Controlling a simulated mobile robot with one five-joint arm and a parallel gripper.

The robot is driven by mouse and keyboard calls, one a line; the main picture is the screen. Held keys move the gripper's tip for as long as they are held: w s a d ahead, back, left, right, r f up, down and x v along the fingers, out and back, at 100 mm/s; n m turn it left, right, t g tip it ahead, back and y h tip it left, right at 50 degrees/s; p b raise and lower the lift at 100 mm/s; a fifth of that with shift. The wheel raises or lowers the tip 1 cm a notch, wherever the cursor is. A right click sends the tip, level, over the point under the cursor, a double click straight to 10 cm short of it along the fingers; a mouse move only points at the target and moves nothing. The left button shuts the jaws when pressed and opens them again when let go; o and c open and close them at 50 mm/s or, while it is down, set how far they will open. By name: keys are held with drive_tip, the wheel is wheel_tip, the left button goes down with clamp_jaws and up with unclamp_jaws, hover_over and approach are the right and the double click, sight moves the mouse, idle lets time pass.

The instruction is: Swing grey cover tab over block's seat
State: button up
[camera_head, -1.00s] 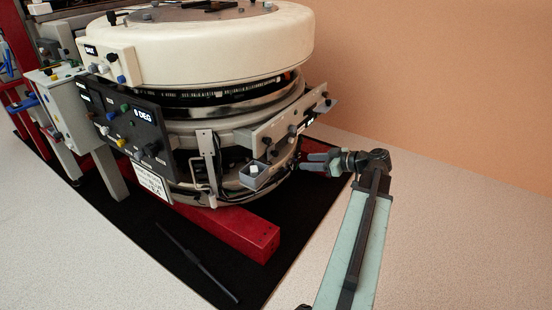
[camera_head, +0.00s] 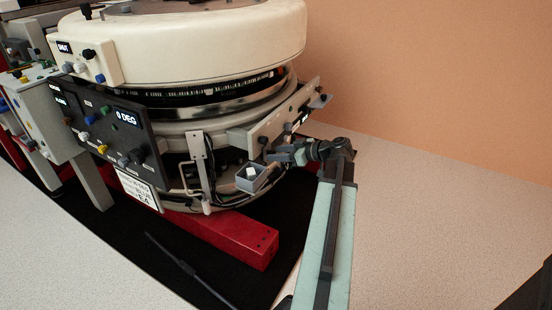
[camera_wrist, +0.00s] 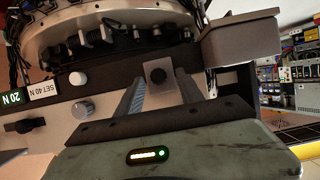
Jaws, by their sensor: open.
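In the head view my gripper (camera_head: 278,154) is at the lower front of the panel, and the tab cannot be made out there. The block's seat cannot be made out for sure in either view.
A grey tray (camera_head: 258,180) holding a white piece hangs just left of my gripper; it shows upper right in the wrist view (camera_wrist: 240,40). The angled panel (camera_head: 283,122) carries dark knobs. A "20 N" display (camera_wrist: 14,98) is at left. A red beam (camera_head: 235,240) lies below.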

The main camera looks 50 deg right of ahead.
drive_tip(key=shift+w+a+f, duration=0.1)
drive_tip(key=shift+w+f, duration=0.15)
drive_tip(key=shift+w, duration=0.2)
clamp_jaws()
idle(1.1)
drive_tip(key=shift+w+a+r, duration=0.1)
drive_tip(key=shift+a, duration=0.05)
